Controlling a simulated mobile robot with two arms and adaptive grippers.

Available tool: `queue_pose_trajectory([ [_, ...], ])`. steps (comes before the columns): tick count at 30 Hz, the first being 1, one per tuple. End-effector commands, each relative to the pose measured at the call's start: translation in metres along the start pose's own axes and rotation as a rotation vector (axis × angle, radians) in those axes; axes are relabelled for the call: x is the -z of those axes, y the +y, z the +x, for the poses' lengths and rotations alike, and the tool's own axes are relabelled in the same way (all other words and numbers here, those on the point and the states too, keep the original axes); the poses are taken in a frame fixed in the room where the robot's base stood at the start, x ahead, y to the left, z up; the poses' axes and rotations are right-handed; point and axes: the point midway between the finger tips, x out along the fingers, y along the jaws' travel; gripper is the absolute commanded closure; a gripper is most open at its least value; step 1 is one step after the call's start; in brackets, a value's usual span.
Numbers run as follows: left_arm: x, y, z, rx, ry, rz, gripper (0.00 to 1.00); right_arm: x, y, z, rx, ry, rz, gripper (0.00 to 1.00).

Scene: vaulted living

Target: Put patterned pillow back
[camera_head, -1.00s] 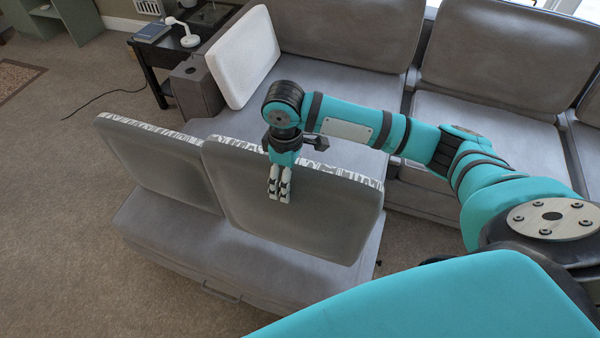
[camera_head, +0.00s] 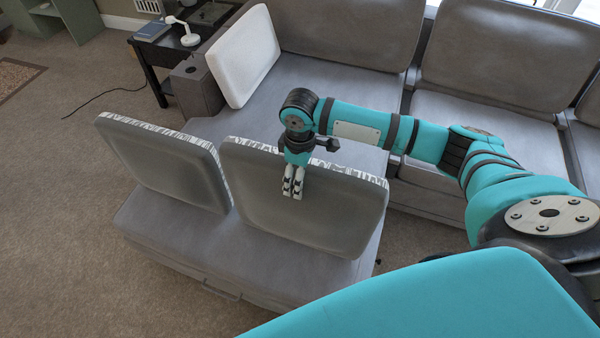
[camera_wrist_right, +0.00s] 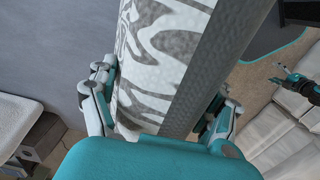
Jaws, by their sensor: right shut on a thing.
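One patterned pillow (camera_head: 310,215), grey on the side facing me with a white-and-grey patterned edge, stands upright on the chaise part of the sofa. My right gripper (camera_head: 293,190) reaches down over its top edge and is shut on it. In the right wrist view the pillow (camera_wrist_right: 165,55) sits between the two fingers (camera_wrist_right: 160,110). A second, similar pillow (camera_head: 165,160) stands upright to its left on the same seat, with a gap between them at the top.
A white pillow (camera_head: 243,57) leans at the sofa's left end, by a dark side table (camera_head: 160,45). The grey sofa seat (camera_head: 315,90) behind is clear. Bare carpet (camera_head: 60,200) lies to the left.

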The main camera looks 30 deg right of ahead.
Motion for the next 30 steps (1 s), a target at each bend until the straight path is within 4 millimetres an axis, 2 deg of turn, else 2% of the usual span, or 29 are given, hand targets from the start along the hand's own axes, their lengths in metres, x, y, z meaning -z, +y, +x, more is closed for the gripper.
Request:
queue_pose_trajectory([
  [11, 0.001, 0.000, -0.001, 0.000, 0.001, 0.000, 0.25, 0.001, 0.000, 0.002, 0.000, 0.002, 0.000, 0.77],
  [12, 0.001, 0.000, -0.001, 0.000, 0.001, 0.000, 0.25, 0.000, 0.000, 0.003, 0.001, 0.000, 0.000, 0.14],
  [15, 0.001, 0.000, -0.001, 0.000, 0.001, 0.000, 0.25, 0.000, 0.000, 0.003, 0.000, 0.000, 0.000, 0.01],
  [25, 0.001, 0.000, 0.001, 0.000, 0.002, -0.001, 0.25, 0.000, 0.000, 0.000, -0.001, 0.001, 0.000, 0.00],
  [30, 0.001, 0.000, 0.000, 0.000, 0.002, -0.001, 0.25, 0.001, 0.001, -0.022, -0.001, 0.005, -0.001, 0.00],
])
